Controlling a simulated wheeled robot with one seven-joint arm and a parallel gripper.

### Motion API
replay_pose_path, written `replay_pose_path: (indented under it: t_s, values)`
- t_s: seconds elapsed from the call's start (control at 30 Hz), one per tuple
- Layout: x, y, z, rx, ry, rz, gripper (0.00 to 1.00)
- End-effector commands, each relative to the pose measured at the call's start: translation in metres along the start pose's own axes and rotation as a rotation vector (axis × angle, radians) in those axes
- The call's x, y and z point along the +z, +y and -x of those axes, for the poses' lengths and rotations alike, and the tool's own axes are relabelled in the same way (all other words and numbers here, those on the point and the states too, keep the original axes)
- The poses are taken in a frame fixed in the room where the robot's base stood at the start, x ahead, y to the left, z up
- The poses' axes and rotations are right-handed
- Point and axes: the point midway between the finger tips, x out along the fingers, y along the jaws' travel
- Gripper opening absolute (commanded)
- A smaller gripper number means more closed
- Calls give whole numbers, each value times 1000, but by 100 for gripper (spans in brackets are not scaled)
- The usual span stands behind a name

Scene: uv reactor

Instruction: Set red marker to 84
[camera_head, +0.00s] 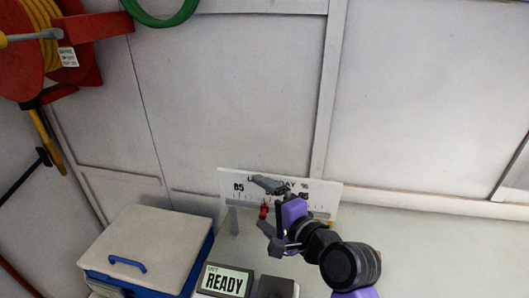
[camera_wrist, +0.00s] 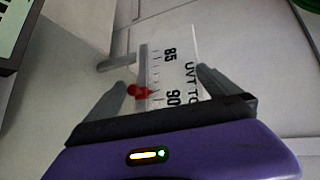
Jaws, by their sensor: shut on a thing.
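The white scale board (camera_head: 229,183) stands near the wall, with ticks and the numbers 85 and 90 showing in the wrist view (camera_wrist: 185,60). The red marker (camera_head: 263,211) sits at the scale's tick edge; in the wrist view (camera_wrist: 139,91) it points just short of 90. My gripper (camera_head: 268,208) is in front of the board, its fingers (camera_wrist: 163,82) wide apart. One finger is near each long edge of the board, with the marker between them, closer to the left finger in the wrist view. Contact at the fingertips is hard to see. My gripper hides the board's middle.
A READY display (camera_head: 224,281) stands at the front, beside a blue case with a pale lid (camera_head: 145,245). A red hose reel (camera_head: 85,28) and a green hose (camera_head: 165,20) hang above left. The surface right of my arm looks clear.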

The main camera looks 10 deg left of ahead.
Motion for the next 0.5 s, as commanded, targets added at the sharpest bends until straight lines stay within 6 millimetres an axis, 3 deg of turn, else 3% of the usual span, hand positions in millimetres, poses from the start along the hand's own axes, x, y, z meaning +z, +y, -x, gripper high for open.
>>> replay_pose_path:
  t_s: [0.03, 0.3, 0.33, 0.5]
  values:
    - [15, -153, 41, -270, 13, 74, 68]
    - [15, -154, 41, -268, 12, 74, 68]
    - [4, -13, 2, -9, -7, -8, 68]
    - [3, -12, 7, -9, -5, -6, 58]
